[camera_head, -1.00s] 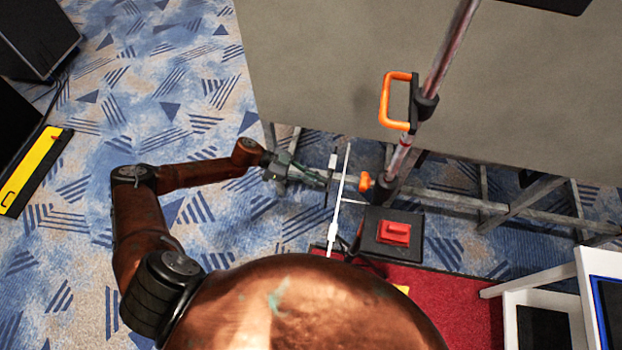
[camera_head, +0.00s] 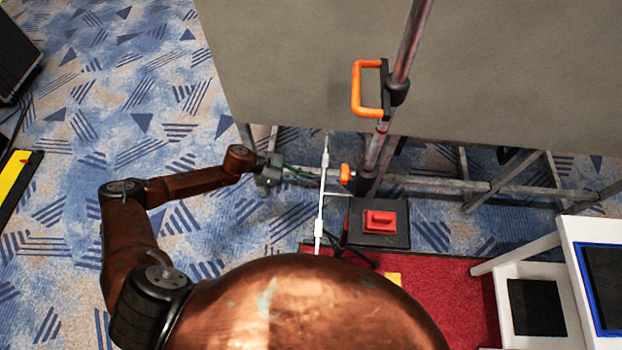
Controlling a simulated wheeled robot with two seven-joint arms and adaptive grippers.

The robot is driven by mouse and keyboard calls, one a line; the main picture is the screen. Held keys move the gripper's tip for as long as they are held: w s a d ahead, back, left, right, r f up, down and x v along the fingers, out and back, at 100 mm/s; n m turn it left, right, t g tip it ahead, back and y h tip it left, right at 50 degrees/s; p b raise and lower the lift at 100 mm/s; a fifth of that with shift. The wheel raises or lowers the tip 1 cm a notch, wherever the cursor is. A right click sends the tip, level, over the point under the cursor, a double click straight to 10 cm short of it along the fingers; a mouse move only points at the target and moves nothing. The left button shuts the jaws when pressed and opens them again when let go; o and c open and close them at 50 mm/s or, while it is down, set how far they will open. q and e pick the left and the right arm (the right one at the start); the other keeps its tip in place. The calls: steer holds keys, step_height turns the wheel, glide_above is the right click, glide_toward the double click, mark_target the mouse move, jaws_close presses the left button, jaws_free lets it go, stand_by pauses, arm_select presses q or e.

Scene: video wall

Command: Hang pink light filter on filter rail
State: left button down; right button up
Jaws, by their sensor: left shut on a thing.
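My left gripper (camera_head: 318,174) is ahead of my body, its arm coming in from the left. It is shut at a thin white bar-like thing (camera_head: 320,214), seen nearly edge-on, just left of the orange knob (camera_head: 346,174) on a dark upright stand. I cannot tell whether this white thing is the filter's edge or part of the rail. No pink surface shows, and I cannot make out the filter rail for certain. The fingertips are small and partly lost against the bar. My right gripper is not in view.
A pole with an orange handle (camera_head: 357,88) rises beside the large grey panel (camera_head: 270,60). Metal framing (camera_head: 440,186) runs under the panel. A red-topped black box (camera_head: 380,222) stands near a red mat (camera_head: 455,285). White furniture (camera_head: 545,270) is at right. Patterned carpet at left is open.

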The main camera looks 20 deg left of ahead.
arm_select(q)
steer(key=c, duration=2)
jaws_free()
steer(key=shift+o, duration=0.3)
steer(key=shift+a, duration=0.1)
steer(key=v, duration=1.1)
steer(key=shift+a+r, duration=0.25)
steer(key=shift+a, duration=0.05)
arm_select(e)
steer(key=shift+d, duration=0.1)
arm_select(q)
steer(key=shift+f, duration=0.1)
